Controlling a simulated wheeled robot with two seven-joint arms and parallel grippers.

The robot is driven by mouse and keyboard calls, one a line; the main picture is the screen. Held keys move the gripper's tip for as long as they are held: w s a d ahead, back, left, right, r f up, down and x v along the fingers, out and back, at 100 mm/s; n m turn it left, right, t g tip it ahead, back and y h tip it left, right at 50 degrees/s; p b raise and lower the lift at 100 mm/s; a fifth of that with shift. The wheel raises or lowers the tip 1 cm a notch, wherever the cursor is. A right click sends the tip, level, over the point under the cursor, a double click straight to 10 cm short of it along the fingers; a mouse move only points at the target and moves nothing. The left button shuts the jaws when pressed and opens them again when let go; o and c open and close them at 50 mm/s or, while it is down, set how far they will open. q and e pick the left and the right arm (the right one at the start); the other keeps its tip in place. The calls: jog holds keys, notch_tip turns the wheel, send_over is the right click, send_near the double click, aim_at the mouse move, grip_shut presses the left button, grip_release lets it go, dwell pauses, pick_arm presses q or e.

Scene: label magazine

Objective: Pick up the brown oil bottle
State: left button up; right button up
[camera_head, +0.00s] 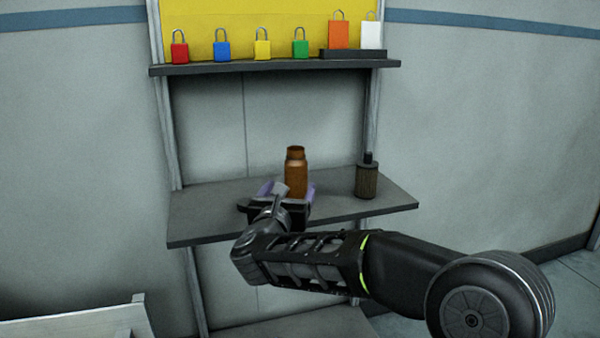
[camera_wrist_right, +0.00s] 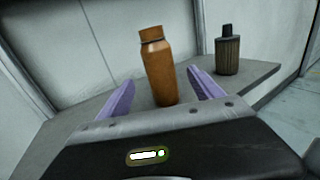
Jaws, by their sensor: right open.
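The brown oil bottle (camera_head: 296,174) stands upright on the grey middle shelf (camera_head: 205,212). It has a narrower neck and also shows in the right wrist view (camera_wrist_right: 159,68). My right gripper (camera_head: 288,190) is at the shelf with its purple fingers apart. In the right wrist view the open fingers (camera_wrist_right: 160,92) lie to either side of the bottle, with gaps between them and it. The bottle's lower end is partly hidden behind the gripper in the head view. My left gripper does not show.
A dark ribbed bottle with a black top (camera_head: 367,178) stands on the same shelf to the right. A pale surface (camera_head: 75,325) is at the lower left. The shelf's left part is clear.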

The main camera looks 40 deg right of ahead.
aim_at(294, 183)
jog(key=shift+w+d, duration=0.1)
jog(key=shift+x, duration=1.15)
jog(key=x, duration=0.2)
jog(key=f+b+x, duration=0.1)
jog(key=x, duration=0.1)
jog(key=shift+d, duration=0.1)
jog(key=shift+w+d+r, duration=0.15)
jog(key=shift+w+d, duration=0.2)
jog(key=shift+w, duration=0.05)
jog(key=shift+c, duration=0.3)
